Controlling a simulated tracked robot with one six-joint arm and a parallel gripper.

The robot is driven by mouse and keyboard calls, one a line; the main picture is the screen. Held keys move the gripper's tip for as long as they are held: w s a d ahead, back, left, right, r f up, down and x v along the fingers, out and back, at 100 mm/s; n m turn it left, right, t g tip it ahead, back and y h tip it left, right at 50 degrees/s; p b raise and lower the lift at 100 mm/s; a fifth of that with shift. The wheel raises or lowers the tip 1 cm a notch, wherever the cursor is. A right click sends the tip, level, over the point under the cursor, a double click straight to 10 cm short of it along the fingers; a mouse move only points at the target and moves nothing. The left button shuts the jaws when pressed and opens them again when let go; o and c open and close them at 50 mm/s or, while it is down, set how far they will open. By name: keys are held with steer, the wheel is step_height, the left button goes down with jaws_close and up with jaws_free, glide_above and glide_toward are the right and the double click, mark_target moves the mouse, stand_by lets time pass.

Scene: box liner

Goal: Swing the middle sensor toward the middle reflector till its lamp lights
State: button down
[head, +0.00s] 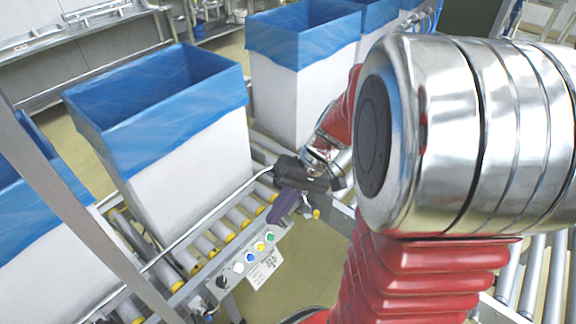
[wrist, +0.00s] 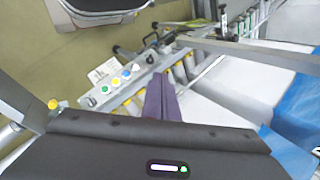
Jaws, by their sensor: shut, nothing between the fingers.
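My gripper (head: 277,212) has purple fingers, pressed together with nothing between them. In the head view they point down over the roller conveyor's near rail, right of the button panel. In the wrist view the fingertips (wrist: 166,78) are over the rollers beside the panel. A small black fitting with rods (wrist: 152,40) stands on the rail beyond the panel, and a black upright fitting (wrist: 223,22) stands farther along. I cannot tell whether either is the middle sensor. I cannot make out the middle reflector or a sensor lamp; my arm hides part of the rail in the head view.
A white box with a blue liner (head: 195,165) stands on the rollers (head: 238,217), with another lined box (head: 290,90) behind. The button panel (head: 248,262) has coloured buttons and a black knob. A yellow-topped fitting (wrist: 53,104) is left of my gripper. A grey post crosses the left.

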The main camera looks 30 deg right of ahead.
steer(key=w+d+f+m+t+y, duration=0.3)
steer(key=d+f+m+t+y, duration=0.3)
steer(key=d+f, duration=0.8)
steer(key=s+d+f+m+t+h, duration=0.2)
steer(key=s+d+f+t, duration=0.1)
steer(key=d+f+t, duration=0.2)
steer(key=s+d+f+m+t+h, duration=0.2)
steer(key=s+d+f+t+h, duration=0.1)
steer(key=d+f, duration=0.4)
steer(key=shift+d+f+m+t+h, duration=0.3)
steer(key=shift+d+f+t, duration=0.1)
steer(key=shift+d+t, duration=0.5)
steer(key=shift+a, duration=0.1)
steer(key=x, duration=1)
